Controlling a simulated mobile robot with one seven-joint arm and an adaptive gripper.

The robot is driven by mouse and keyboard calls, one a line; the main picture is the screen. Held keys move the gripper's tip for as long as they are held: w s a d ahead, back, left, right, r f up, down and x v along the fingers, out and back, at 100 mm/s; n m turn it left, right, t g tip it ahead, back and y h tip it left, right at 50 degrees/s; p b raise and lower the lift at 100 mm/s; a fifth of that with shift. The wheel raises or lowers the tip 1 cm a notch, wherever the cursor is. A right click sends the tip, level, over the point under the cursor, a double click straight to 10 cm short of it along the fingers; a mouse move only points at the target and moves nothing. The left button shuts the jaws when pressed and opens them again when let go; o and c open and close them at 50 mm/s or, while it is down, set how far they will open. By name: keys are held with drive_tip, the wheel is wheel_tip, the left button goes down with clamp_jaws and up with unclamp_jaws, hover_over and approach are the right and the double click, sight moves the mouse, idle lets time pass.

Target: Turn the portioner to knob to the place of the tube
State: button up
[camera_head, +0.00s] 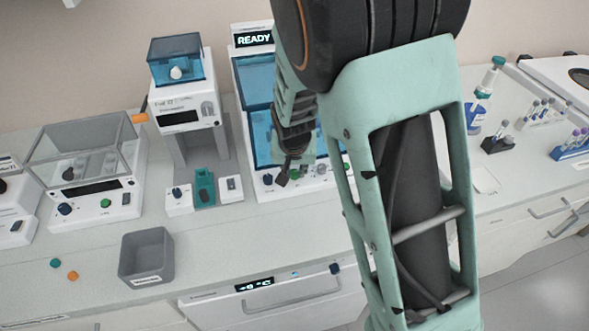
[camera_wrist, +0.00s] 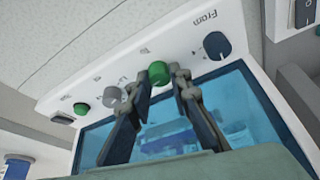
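The portioner, under a lit READY display, has a white front panel (camera_head: 312,186) and a blue window. In the wrist view a dark blue knob (camera_wrist: 217,45) beside the word "From" sits at the right of its panel. A green knob (camera_wrist: 158,72) is beside it, then a grey knob (camera_wrist: 112,97) and another green knob (camera_wrist: 81,108). Knob labels other than "From" are too small to read. My gripper (camera_wrist: 162,78) is open, its fingers on either side of the first green knob in this view; contact cannot be told. In the head view my gripper (camera_head: 286,172) is just above the panel.
Left of the portioner stands a white device with a blue-windowed top (camera_head: 178,60). A grey open bin (camera_head: 146,270) is at the counter's front. Tube racks (camera_head: 497,143) stand at the right. My arm hides part of the portioner's right side.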

drive_tip(key=o, duration=0.4)
drive_tip(key=v, duration=1.2)
drive_tip(key=shift+w, duration=0.1)
